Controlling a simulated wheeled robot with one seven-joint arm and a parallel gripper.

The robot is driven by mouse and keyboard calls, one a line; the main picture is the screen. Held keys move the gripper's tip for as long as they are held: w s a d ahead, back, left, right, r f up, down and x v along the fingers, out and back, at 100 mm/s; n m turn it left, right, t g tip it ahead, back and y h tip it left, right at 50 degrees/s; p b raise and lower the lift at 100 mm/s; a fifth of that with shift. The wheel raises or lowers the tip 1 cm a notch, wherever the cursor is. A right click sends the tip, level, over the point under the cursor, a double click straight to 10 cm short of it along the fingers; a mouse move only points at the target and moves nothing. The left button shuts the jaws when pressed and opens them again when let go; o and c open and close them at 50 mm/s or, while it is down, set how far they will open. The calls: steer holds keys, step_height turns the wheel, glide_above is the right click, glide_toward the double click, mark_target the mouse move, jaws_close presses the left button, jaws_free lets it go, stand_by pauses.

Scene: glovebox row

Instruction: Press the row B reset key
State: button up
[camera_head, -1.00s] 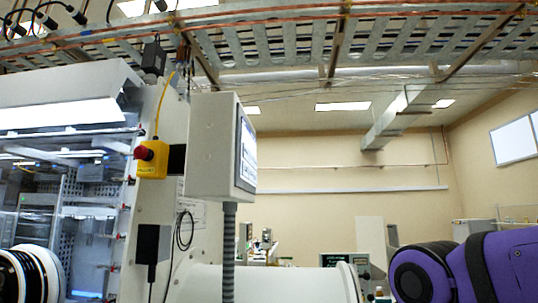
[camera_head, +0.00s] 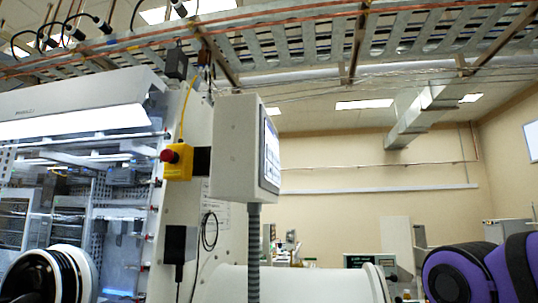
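No key labelled row B reset can be made out in the head view. A grey control panel box (camera_head: 236,150) stands on a ribbed post, with its screen (camera_head: 271,154) turned to the right and seen at a steep angle. A yellow box with a red push button (camera_head: 169,156) is mounted on the glovebox side, left of the panel. My purple and black arm (camera_head: 490,270) shows at the lower right, apart from the panel. My gripper is out of view.
The glovebox (camera_head: 75,130) with a lit window fills the left, with a round white and black port (camera_head: 45,275) below. A white cylinder (camera_head: 310,284) lies behind the post. A cable tray (camera_head: 300,45) runs overhead. Open room shows between the panel and my arm.

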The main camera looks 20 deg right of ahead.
jaws_close()
stand_by(0.3)
stand_by(1.6)
